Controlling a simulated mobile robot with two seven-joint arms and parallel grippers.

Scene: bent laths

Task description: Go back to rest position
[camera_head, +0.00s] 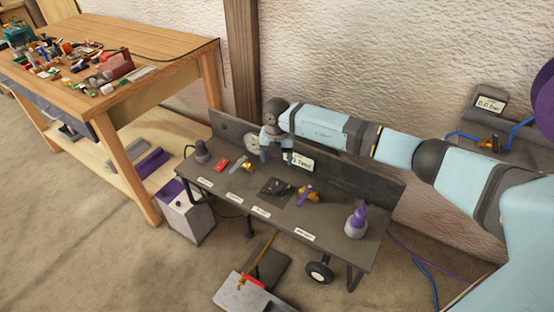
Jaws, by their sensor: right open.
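My right arm reaches in from the right across the back of a low dark bench (330,240). My right gripper (288,158) is at its end, pointing down over the rear of the bench, beside a small display (302,163) and a round gauge (253,143). It is small in view; I see nothing held in it, and it is open. On the bench top are a red part (221,164), a brass part (246,167), a dark part (276,188) and a brass-and-purple part (306,196). My left gripper is not in view.
A purple-and-grey bottle (356,220) stands at the bench's right end. A wooden table (150,45) with many small items is at the left. A grey box (187,212) stands on the floor. A pressure display (489,103) is on the right. The floor at lower left is clear.

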